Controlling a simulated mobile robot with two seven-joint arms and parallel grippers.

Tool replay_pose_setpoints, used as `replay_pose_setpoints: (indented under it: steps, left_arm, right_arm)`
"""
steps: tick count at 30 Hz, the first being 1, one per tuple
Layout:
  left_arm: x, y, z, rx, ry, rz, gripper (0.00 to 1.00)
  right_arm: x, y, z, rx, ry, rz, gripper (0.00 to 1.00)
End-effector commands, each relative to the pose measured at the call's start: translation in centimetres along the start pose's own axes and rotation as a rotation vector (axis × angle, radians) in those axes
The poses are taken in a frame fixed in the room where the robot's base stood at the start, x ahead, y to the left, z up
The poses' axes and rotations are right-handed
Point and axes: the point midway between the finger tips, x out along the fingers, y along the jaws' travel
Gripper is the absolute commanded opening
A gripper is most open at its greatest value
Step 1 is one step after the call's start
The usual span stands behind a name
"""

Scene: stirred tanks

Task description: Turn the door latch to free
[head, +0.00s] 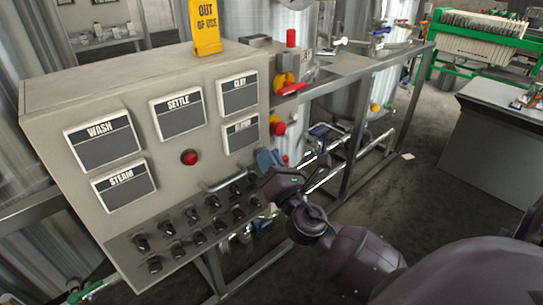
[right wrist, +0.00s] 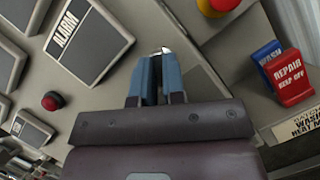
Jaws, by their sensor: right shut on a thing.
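My right gripper (head: 268,159) reaches the right end of the grey control cabinet's front (head: 215,147), just below the alarm window. Its blue fingers also show in the right wrist view (right wrist: 156,78), close together against the cabinet face. They are shut on a small metal piece (right wrist: 166,50), whose bright end shows at the fingertips; this appears to be the door latch. The fingers hide most of it, so I cannot tell which way it is turned. My left gripper is in neither view.
A bar handle (head: 229,179) and several black knobs (head: 196,240) sit left of my gripper. A red lamp (right wrist: 52,101) is on the face. A yellow "OUT OF USE" sign (head: 206,27) stands on top.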

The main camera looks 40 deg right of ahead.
Motion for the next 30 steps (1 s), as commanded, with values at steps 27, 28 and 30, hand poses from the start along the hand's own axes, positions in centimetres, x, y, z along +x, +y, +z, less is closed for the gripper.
replay_pose_setpoints:
  steps: [27,28,30]
  left_arm:
    - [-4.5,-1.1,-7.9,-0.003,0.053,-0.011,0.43]
    - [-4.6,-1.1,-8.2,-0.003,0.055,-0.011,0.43]
    - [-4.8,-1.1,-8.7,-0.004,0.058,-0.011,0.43]
  right_arm:
    - [0.5,0.6,0.9,0.762,-0.010,-0.309,0.00]
    - [0.5,0.6,0.9,0.779,-0.010,-0.316,0.00]
    - [0.6,0.6,0.9,0.815,-0.010,-0.330,0.00]
